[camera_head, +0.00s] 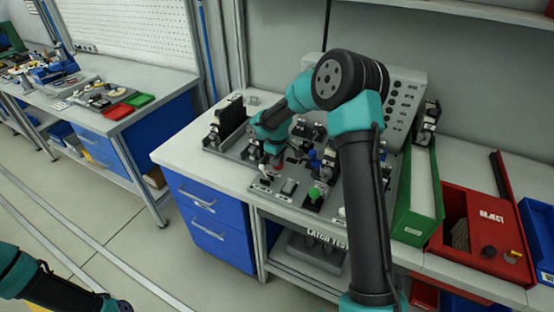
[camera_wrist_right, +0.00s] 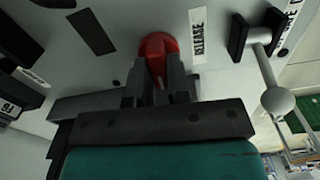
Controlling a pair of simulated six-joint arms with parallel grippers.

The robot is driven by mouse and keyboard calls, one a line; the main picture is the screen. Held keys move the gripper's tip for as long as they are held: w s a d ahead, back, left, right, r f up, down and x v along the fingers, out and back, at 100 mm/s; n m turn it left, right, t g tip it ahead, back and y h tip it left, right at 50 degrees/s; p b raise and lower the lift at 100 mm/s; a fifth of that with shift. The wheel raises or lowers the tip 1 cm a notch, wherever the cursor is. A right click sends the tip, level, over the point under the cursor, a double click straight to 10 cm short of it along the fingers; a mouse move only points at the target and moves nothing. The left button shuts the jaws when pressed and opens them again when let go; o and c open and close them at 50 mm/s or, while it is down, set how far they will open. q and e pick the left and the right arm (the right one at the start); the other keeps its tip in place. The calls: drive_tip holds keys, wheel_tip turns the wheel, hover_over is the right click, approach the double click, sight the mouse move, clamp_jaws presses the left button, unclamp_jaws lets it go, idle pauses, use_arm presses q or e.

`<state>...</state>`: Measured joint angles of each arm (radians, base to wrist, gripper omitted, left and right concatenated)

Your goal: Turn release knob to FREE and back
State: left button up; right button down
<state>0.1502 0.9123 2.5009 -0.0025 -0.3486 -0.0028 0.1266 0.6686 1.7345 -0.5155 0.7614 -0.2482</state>
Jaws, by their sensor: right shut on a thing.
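The red release knob (camera_wrist_right: 157,43) sits on a grey panel in the right wrist view, beside a white label reading RELEASE. The fingers of my right gripper (camera_wrist_right: 157,72) are shut on it, one on each side. In the head view my right gripper (camera_head: 275,158) reaches down to the grey fixture plate (camera_head: 246,150), with a bit of red showing at its tip. The knob's pointer and the FREE mark cannot be made out. My left arm shows at the lower left of the head view, its gripper out of sight.
A lever with a grey ball (camera_wrist_right: 278,100) stands right of the knob in the wrist view. A green button (camera_head: 314,193) sits at the plate's front. A green bin (camera_head: 408,225) and a red REJECT box (camera_head: 470,205) stand to the right.

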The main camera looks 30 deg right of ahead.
drive_tip(key=shift+n, duration=0.5)
drive_tip(key=c, duration=1.1)
unclamp_jaws()
drive_tip(key=shift+r, duration=0.15)
wheel_tip(320, 180, up, 17)
drive_tip(key=shift+r, duration=0.1)
